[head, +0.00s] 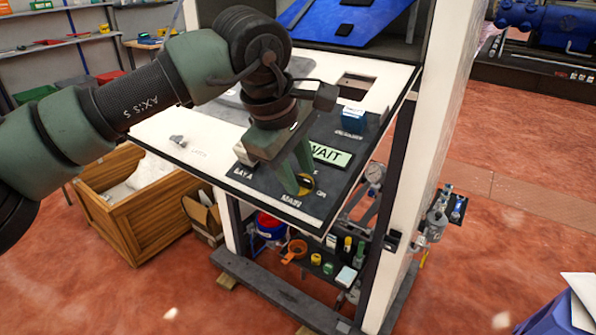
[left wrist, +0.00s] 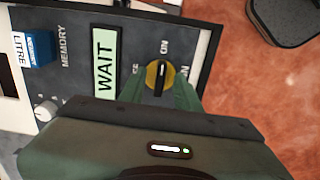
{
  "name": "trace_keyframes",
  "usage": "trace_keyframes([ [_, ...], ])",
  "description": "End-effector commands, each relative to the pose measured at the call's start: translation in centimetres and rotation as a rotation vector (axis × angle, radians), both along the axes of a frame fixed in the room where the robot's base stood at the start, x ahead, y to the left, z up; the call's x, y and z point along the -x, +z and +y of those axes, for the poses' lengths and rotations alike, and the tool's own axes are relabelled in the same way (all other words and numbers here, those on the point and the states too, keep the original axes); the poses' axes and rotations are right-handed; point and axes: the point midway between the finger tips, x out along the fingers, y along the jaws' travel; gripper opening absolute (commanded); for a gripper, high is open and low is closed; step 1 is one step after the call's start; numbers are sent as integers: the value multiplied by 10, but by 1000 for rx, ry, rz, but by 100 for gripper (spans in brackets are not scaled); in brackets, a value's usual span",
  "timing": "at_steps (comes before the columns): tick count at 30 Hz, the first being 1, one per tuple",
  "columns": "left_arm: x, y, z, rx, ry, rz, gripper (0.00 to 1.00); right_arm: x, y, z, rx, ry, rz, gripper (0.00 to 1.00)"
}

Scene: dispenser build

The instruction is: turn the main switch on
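The main switch (head: 306,184) is a round yellow dial with a black bar on the dark control panel, between the MAIN and ON labels. It also shows in the left wrist view (left wrist: 159,77), where its bar lies roughly in line with the ON label; the other label is partly hidden by a finger. My left gripper (head: 298,177) points down at the switch. Its green fingers stand apart on either side of the dial, with visible gaps to the black bar. My right gripper is not in view.
A green WAIT display (head: 328,154) sits just behind the switch, with a blue block (head: 352,119) beyond it. A BAY A knob (head: 245,152) is left of the gripper. A wooden crate (head: 140,213) stands on the floor at left.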

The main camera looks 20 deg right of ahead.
Motion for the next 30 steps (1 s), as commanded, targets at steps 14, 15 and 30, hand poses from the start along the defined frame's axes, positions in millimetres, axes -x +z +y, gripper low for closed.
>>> trace_keyframes([
  [14,15,64,21,1,1,-2,33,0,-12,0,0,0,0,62],
  [15,15,67,22,1,0,-2,33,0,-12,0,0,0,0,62],
  [30,28,56,3,88,-29,67,33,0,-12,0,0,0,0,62],
])
